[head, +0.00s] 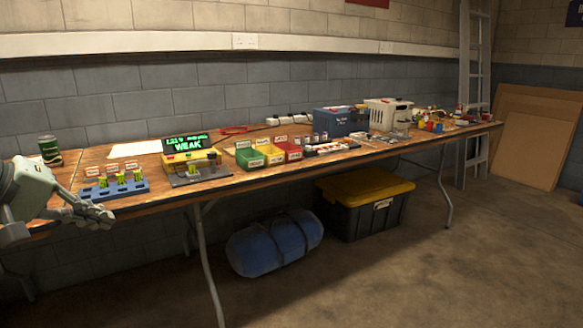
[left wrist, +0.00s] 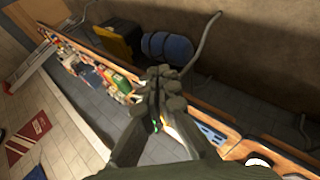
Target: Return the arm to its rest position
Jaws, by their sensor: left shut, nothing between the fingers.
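My left gripper (head: 98,217) comes in from the left in the head view, near the front edge of the wooden table (head: 230,184). Its fingers are closed with nothing between them. It is in front of and below the blue battery tray (head: 115,190), apart from the objects there. In the left wrist view the same gripper (left wrist: 157,80) shows with its fingers together and empty. My right gripper is not in view.
A tester reading WEAK (head: 190,153), green (head: 249,157), yellow (head: 270,154) and red (head: 290,150) bins, and a green can (head: 50,151) stand on the table. A yellow-lidded black tote (head: 365,200) and a blue roll (head: 274,245) lie beneath. Open floor is in front.

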